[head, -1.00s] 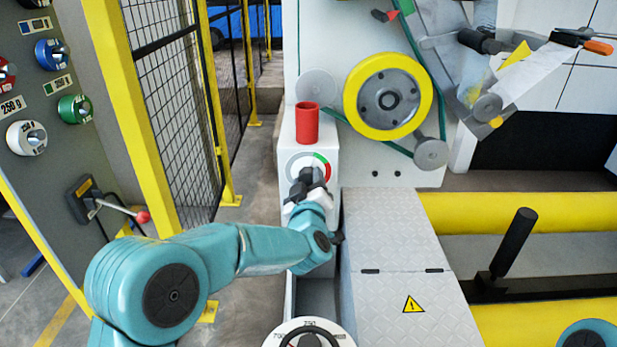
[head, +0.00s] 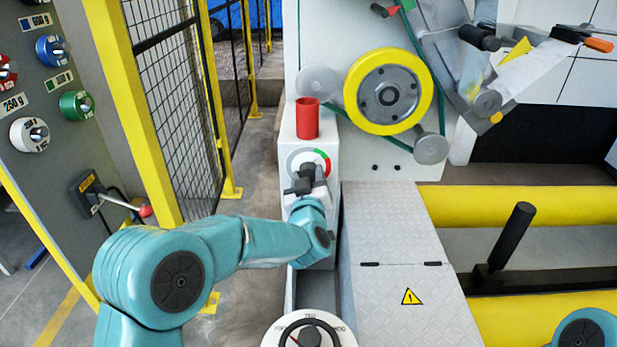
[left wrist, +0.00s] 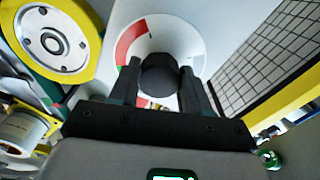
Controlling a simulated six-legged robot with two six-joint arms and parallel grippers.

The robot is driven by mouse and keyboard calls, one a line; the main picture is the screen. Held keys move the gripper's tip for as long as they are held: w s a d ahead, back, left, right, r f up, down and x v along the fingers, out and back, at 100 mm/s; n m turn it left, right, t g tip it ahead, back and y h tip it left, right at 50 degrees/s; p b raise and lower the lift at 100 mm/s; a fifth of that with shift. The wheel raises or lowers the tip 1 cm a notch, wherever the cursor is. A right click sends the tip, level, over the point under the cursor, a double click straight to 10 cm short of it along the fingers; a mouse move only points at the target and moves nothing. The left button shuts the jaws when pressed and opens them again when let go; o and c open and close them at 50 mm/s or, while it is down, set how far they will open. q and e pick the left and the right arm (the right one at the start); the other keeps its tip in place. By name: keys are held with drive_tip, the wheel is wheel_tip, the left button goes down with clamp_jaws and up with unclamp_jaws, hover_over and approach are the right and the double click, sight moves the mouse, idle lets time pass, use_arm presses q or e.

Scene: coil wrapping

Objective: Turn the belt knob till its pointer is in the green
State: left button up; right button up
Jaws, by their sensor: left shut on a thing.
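The belt knob is a dark round knob (left wrist: 158,76) on a pale dial (left wrist: 190,48) with red and green arcs. In the head view the dial (head: 322,158) is on the front of a white box (head: 325,200), below a red cup. My left gripper (head: 306,178) is shut on the knob, with one finger on each side of it in the left wrist view. The gripper hides much of the knob in the head view. I cannot tell where the pointer stands. My right gripper is out of view.
The red cup (head: 307,118) stands on the box, close above my gripper. A yellow-rimmed wheel (head: 425,95) with a green belt is to the right. A yellow-framed mesh fence (head: 228,150) is to the left. A grey tread-plate cover (head: 390,235) lies right of my forearm.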

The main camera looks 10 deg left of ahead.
use_arm(q)
drive_tip(key=o, duration=1)
drive_tip(key=shift+f, duration=0.1)
drive_tip(key=s+d, duration=0.1)
drive_tip(key=s, duration=0.4)
drive_tip(key=s+d, duration=0.1)
drive_tip(key=s, duration=0.4)
drive_tip(key=s+d, duration=0.1)
drive_tip(key=s, duration=0.5)
drive_tip(key=shift+d, duration=0.15)
drive_tip(key=shift+s, duration=0.1)
